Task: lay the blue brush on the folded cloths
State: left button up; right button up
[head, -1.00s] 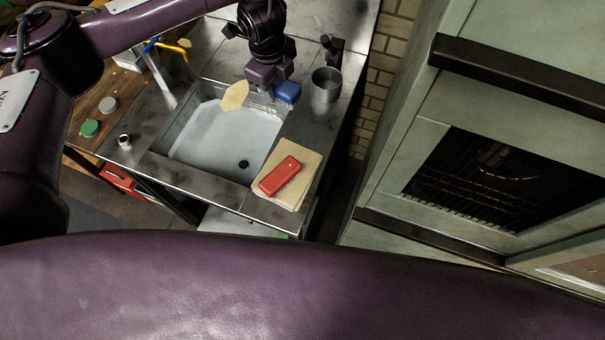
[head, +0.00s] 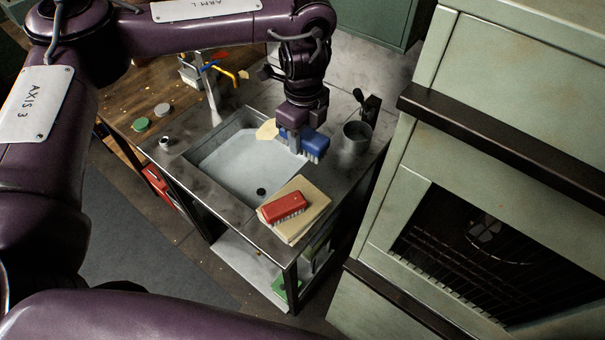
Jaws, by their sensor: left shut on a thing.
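The blue brush (head: 316,143) has pale bristles and shows at the right rim of the sink. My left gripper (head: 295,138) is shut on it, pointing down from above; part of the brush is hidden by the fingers. I cannot tell whether the brush touches the rim. The folded cloths (head: 313,212) are a cream stack on the front right corner of the steel counter, nearer to me than the brush. A red brush (head: 284,207) lies on top of them, bristles down. My right gripper is not in view.
The sink basin (head: 240,160) lies left of the cloths. A yellowish piece (head: 267,130) shows at its back rim. A grey metal cup (head: 355,138) stands right of the blue brush. Green cabinets with an oven (head: 470,255) stand to the right.

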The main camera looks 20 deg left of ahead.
pick_arm(q)
jog(key=shift+d+f, duration=0.15)
jog(key=shift+f, duration=6.05)
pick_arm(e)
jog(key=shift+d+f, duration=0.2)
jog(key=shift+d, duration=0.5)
pick_arm(q)
jog(key=shift+f+b, duration=0.55)
jog(key=shift+f, duration=0.05)
jog(key=o, duration=0.9)
jog(key=shift+s, duration=0.1)
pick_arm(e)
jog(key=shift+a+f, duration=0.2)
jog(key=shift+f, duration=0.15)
